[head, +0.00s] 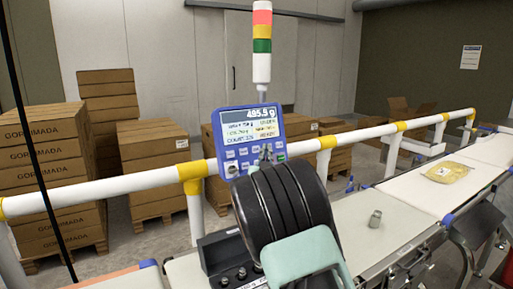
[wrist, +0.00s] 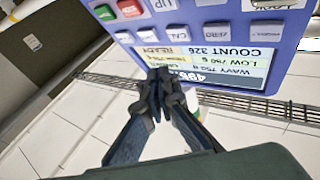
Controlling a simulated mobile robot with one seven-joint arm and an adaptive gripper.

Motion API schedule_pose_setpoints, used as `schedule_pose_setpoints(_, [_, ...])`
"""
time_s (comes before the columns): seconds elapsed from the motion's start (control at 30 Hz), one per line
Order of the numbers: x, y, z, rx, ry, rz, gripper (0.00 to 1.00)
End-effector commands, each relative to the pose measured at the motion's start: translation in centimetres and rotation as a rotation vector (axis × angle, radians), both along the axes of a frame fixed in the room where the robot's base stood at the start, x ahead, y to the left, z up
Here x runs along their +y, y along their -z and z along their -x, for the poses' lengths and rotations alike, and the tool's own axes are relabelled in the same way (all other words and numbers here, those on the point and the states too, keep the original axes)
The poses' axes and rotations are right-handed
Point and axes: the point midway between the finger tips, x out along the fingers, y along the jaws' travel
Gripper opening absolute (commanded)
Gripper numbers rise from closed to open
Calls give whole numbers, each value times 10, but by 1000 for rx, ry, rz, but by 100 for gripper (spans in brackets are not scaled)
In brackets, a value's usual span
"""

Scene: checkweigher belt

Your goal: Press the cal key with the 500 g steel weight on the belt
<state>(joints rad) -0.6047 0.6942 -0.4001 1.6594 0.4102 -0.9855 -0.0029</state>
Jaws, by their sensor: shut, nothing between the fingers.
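The steel weight (head: 375,218) stands on the pale weighing belt (head: 350,243), right of my arm. The blue terminal (head: 229,117) has a lit screen reading about 495.5 g and keys below it. In the wrist view the terminal appears upside down, with the cal key (wrist: 178,33) as a white key in the row nearest the screen (wrist: 225,62). My gripper (wrist: 160,73) is shut and empty, its tips in front of the screen's key-side edge, a little off the cal key. Contact cannot be told. In the head view my arm hides part of the keypad.
Neighbouring keys include zero (wrist: 209,32), a red key (wrist: 130,8) and a green key (wrist: 105,12). A white and yellow guard rail (head: 110,188) runs behind the belt. A signal tower (head: 262,45) rises behind the terminal. A yellow bag (head: 447,172) lies farther along the conveyor.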

Motion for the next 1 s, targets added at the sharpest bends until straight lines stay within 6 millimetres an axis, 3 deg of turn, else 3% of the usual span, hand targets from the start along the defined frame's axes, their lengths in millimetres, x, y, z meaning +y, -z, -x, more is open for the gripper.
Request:
schedule_pose_setpoints(0.3, [16, 11, -25, 0, 1, -1, 0])
schedule_pose_setpoints(1.0, [19, 10, -28, 0, 1, 0, 0])
